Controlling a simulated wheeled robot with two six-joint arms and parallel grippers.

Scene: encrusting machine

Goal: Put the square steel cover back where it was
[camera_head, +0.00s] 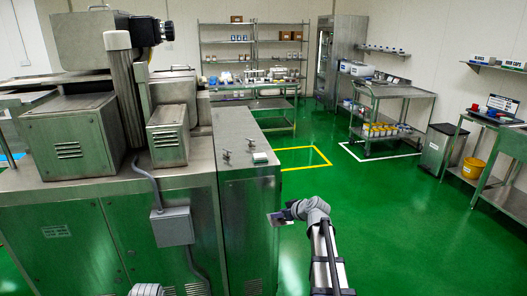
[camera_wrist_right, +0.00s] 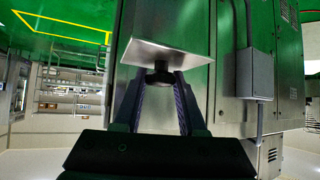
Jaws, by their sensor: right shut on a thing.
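The square steel cover (camera_wrist_right: 165,50) is a thin flat plate with a dark knob in the right wrist view. My right gripper (camera_wrist_right: 160,80) is shut on that knob, and the plate lies just beyond the fingertips. In the head view the cover (camera_head: 279,218) looks small, held out in front of my right gripper (camera_head: 288,212), beside the right side of the steel machine (camera_head: 228,200). It is in the air and appears apart from the machine. The place it came from cannot be made out. My left gripper is not in view.
The machine's lower cabinet top carries two small fittings (camera_head: 226,156) and a small pale block (camera_head: 260,158). A grey box (camera_head: 172,226) with a conduit is on the machine's front. Green floor (camera_head: 400,225) is free to the right; a cart (camera_head: 395,92) stands farther back.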

